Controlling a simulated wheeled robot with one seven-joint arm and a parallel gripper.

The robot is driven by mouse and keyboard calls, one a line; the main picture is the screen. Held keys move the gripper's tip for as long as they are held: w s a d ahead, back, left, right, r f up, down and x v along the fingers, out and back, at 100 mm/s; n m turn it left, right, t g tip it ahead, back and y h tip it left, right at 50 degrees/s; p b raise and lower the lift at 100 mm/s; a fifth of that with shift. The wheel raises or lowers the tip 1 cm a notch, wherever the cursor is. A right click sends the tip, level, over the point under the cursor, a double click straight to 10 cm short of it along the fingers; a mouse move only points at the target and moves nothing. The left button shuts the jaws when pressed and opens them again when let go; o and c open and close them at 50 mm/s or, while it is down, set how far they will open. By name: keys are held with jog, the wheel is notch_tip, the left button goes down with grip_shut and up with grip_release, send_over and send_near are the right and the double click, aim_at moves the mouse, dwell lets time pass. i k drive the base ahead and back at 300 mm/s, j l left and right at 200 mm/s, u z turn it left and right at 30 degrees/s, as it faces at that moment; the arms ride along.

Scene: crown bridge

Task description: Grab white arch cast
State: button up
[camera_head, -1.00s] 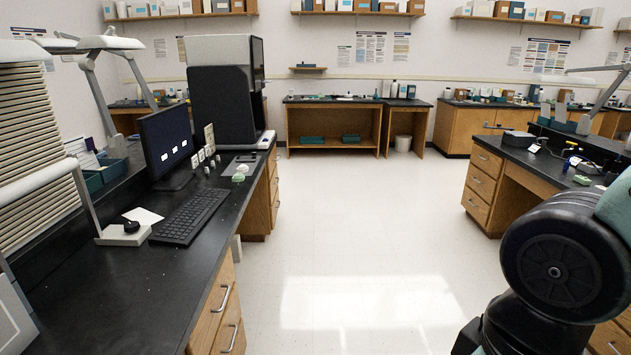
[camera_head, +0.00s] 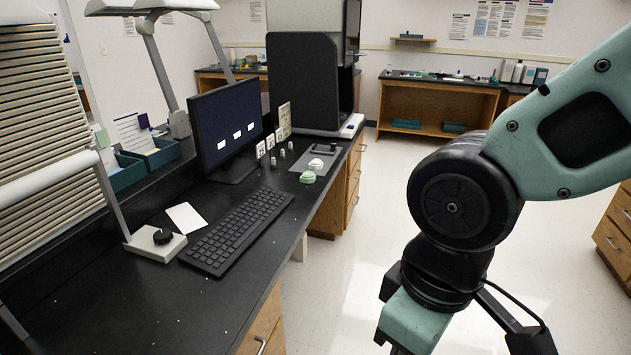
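A small white arch-shaped piece (camera_head: 316,164) sits on a grey tray or mat (camera_head: 291,173) on the black left bench, in front of the large dark machine. It looks like the white arch cast, but it is small at this distance. A pale green arch-shaped piece (camera_head: 308,177) lies just nearer to me, beside it. My arm shows at the right, over the floor. My gripper is not in view.
A keyboard (camera_head: 237,229), a monitor (camera_head: 225,126) and a lamp base (camera_head: 155,243) stand on the black bench (camera_head: 120,312). Small white cards and little grey pieces stand near the mat. The floor right of the bench is clear.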

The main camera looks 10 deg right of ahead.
aim_at(317, 164)
jog(key=i+l+u, duration=0.1)
jog(key=i+l, duration=0.25)
jog(key=i+l+u, duration=0.15)
jog(key=i+l, duration=0.2)
jog(key=i+l+u, duration=0.1)
jog(key=i+l, duration=0.2)
jog(key=l, duration=0.15)
jog(key=i+l+u, duration=0.15)
jog(key=i+l, duration=0.2)
jog(key=i+l+u, duration=0.1)
jog(key=i+l, duration=0.15)
jog(key=l, duration=0.3)
jog(key=i+l+u, duration=0.15)
jog(key=i+l, duration=0.15)
jog(key=l, duration=0.2)
jog(key=i+l+u, duration=0.1)
jog(key=l, duration=0.45)
jog(key=i+l+u, duration=0.1)
jog(key=i+l, duration=0.25)
jog(key=l, duration=0.2)
